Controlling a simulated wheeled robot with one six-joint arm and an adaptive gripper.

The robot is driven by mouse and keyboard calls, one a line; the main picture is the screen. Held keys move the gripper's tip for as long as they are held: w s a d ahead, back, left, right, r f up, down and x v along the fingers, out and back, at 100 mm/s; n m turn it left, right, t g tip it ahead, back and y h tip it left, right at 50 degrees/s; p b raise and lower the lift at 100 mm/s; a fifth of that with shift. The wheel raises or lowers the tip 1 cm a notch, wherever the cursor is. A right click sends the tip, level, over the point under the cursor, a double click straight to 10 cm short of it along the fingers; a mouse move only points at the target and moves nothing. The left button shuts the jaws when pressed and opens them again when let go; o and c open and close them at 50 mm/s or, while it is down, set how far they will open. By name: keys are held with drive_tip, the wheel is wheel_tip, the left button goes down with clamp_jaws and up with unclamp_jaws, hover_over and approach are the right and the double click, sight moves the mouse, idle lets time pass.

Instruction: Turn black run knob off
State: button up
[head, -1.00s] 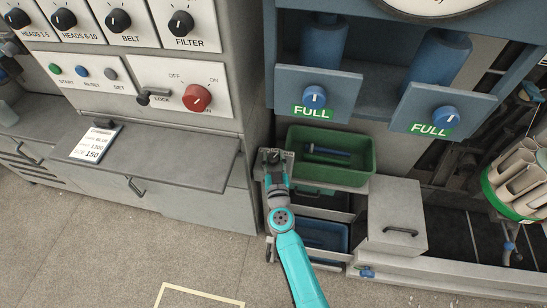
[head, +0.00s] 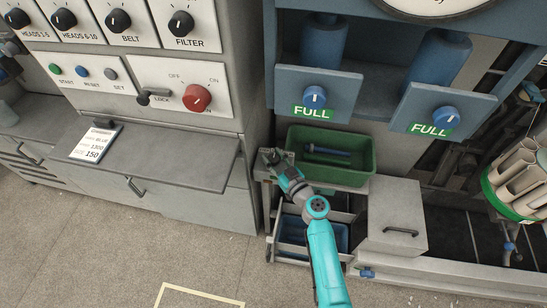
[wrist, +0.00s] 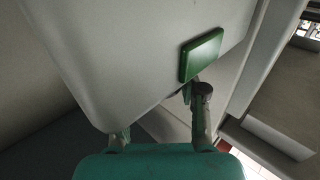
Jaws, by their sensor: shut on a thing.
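My gripper (head: 275,161) is at the top of a small grey unit (head: 265,176), just left of the green bin. Its tips are closed on a small dark part there, apparently the black run knob; it is mostly hidden, and I cannot read its setting. In the wrist view, my gripper's fingers (wrist: 158,118) stand against the edge of a large pale grey surface (wrist: 125,55). A green square plate (wrist: 201,55) sits on that surface beside the right finger. What lies between the fingers is hidden there.
A green bin (head: 363,160) holding a blue item stands right of my gripper. A grey drawer box (head: 398,210) is farther right. A grey shelf (head: 175,165) juts out at left, below a red knob (head: 197,98). Open floor (head: 120,250) lies in front.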

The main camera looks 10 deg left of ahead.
idle(0.4)
drive_tip(key=o, duration=1.1)
drive_tip(key=shift+d, duration=0.1)
drive_tip(key=v, duration=1.2)
